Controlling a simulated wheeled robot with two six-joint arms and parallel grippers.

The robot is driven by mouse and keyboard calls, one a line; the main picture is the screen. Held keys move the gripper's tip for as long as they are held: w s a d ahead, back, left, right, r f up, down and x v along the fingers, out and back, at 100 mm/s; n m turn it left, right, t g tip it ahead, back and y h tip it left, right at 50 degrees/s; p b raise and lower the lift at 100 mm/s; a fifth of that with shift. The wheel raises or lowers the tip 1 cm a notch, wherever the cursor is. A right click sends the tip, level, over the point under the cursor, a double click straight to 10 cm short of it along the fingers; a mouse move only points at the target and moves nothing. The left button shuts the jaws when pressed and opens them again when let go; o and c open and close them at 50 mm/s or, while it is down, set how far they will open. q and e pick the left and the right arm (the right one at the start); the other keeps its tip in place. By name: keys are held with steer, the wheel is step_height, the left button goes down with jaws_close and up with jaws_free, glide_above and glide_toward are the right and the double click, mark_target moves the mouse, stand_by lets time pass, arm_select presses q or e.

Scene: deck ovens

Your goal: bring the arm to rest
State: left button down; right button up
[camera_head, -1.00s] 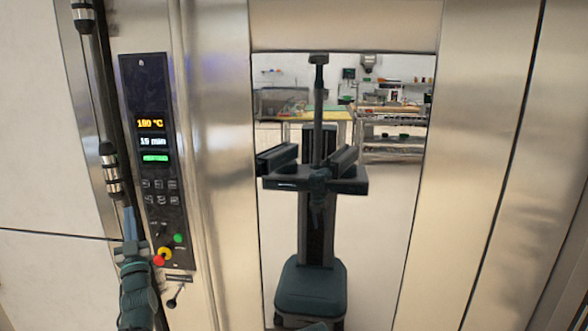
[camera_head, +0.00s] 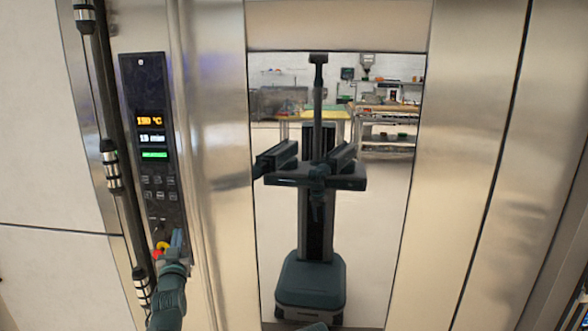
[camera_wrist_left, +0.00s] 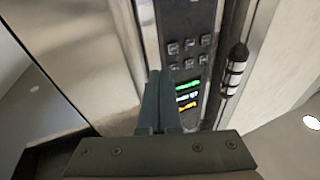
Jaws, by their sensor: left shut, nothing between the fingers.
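My left gripper (camera_head: 176,240) is in front of the lower part of the oven's control panel (camera_head: 152,130). Its two fingers are together with nothing between them, and they partly cover the coloured buttons. In the left wrist view the closed fingers (camera_wrist_left: 160,105) point at the panel, beside its lit displays (camera_wrist_left: 187,98) and grey keys. I cannot tell whether the fingertips touch the panel. My right gripper is not seen directly.
A dark vertical pipe with metal collars (camera_head: 111,170) runs just left of the panel. Steel oven fronts (camera_head: 470,130) fill the right side. A mirror-like pane (camera_head: 380,240) reflects my body and a room with tables and shelves.

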arm_select(q)
steer(key=s+d+f+m+g+h, duration=0.2)
steer(key=d+f+g+h, duration=0.25)
steer(key=d+f, duration=0.7)
steer(key=s+d+f+m+g, duration=0.2)
steer(key=s+d+f+g, duration=0.5)
steer(key=s+d+f, duration=0.3)
steer(key=s+d+f+g, duration=0.1)
steer(key=s+g, duration=0.1)
steer(key=s, duration=0.4)
steer(key=s+d+f+m+g, duration=0.1)
steer(key=s+d+g, duration=0.1)
steer(key=s, duration=0.4)
steer(key=s+d+f+m+g+y, duration=0.1)
steer(key=s+d+f+g, duration=0.1)
steer(key=s+g, duration=0.2)
steer(key=shift+s+d, duration=0.2)
steer(key=shift+s, duration=1.05)
